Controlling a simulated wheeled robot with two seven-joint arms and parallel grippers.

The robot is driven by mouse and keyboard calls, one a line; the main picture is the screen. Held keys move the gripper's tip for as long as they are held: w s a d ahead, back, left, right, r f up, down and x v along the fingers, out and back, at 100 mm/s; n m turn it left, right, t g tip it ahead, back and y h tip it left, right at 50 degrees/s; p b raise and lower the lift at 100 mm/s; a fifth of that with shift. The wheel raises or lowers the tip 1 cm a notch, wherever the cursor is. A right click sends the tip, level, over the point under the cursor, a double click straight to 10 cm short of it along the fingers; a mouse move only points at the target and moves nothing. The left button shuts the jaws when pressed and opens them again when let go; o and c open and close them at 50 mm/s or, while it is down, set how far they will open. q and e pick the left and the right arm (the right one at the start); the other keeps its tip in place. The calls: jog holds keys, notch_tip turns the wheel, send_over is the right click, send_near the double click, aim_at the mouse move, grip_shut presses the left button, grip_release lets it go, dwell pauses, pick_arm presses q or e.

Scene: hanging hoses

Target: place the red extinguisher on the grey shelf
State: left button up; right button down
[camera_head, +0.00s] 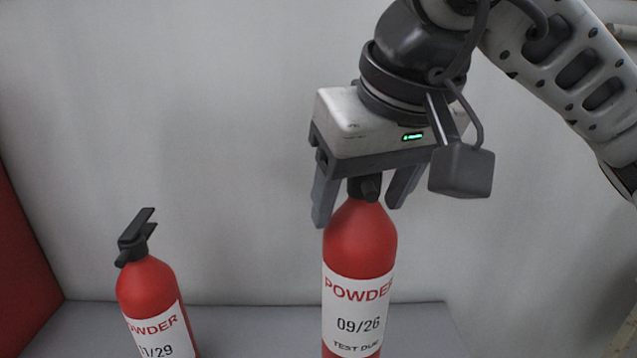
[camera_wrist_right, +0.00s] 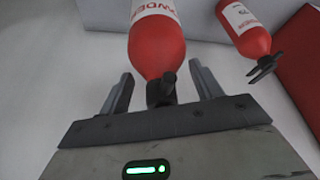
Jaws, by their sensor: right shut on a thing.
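A red extinguisher (camera_head: 359,245) with a white label reading "POWDER 09/26 TEST DUE" hangs upright below my right gripper (camera_head: 358,208). My right gripper points down and is shut on it around the black valve head, with one finger on each side. The extinguisher's base is cut off by the lower frame edge, so I cannot tell whether it touches the grey shelf (camera_head: 250,325). In the right wrist view the same extinguisher (camera_wrist_right: 158,50) extends away between the fingers (camera_wrist_right: 162,80). My left gripper is not in view.
A second red extinguisher (camera_head: 148,285), with a black handle and a label ending "1/29", stands at the left. A red panel (camera_head: 22,270) borders the left side. A pale wall (camera_head: 200,120) is behind. Bare shelf shows between the two extinguishers and to the right.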

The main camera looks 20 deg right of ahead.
jog(key=w+d+f, duration=0.2)
jog(key=d+f, duration=0.5)
jog(key=f, duration=0.3)
jog(key=shift+d, duration=0.1)
jog(key=shift+f, duration=0.1)
jog(key=c, duration=0.7)
grip_release()
jog(key=shift+s+f, duration=0.1)
jog(key=shift+f, duration=0.05)
jog(key=o, duration=0.4)
